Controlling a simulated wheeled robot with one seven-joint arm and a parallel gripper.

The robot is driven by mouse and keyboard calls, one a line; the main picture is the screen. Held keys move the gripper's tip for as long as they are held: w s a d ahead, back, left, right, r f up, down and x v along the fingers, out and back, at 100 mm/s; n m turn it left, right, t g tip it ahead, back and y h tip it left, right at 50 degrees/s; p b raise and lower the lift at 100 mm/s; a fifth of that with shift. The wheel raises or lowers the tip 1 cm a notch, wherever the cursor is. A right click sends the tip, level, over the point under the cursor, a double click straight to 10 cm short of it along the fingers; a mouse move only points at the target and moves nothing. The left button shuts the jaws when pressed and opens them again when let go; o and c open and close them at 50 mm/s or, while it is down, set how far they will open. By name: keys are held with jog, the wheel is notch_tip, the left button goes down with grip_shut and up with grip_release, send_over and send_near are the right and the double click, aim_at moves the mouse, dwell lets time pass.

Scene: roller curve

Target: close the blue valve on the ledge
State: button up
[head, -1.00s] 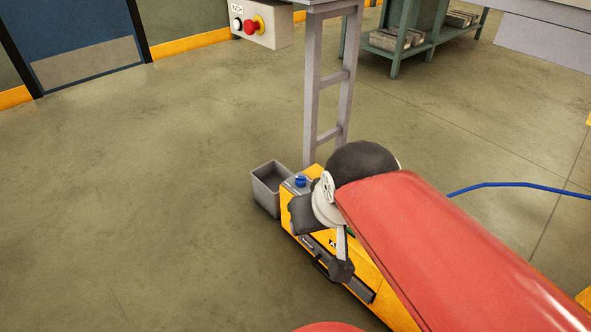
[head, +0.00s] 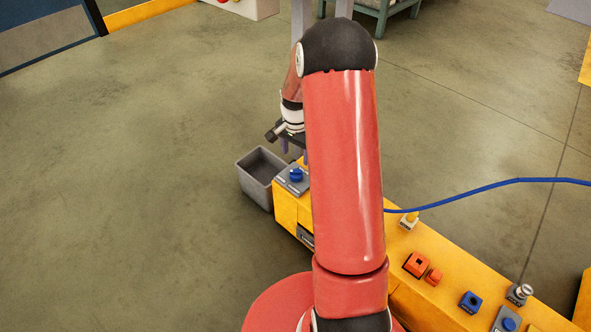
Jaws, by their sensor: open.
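A blue valve knob (head: 296,174) sits on a grey plate at the far left end of the yellow ledge (head: 291,208) in the head view. Its turned position is too small to tell. My gripper (head: 295,152) hangs just above and behind the knob in the picture, fingers pointing down. It is open and looks apart from the knob, with nothing seen between its fingers. My red arm hides part of the ledge and part of the gripper's right side. A second blue round part (head: 508,324) on a grey plate is cut by the bottom edge.
An empty grey bin (head: 250,187) stands on the floor by the ledge's left end. The ledge also carries an orange block (head: 417,264), a blue block with a hole (head: 471,301) and a silver fitting (head: 519,293). A blue hose (head: 470,193) runs right. Floor at left is clear.

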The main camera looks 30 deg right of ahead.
aim_at(296, 171)
notch_tip(296, 171, down, 9)
jog(key=shift+w+d+r, duration=0.1)
jog(key=shift+r, duration=0.05)
dwell(0.4)
jog(key=c, duration=1)
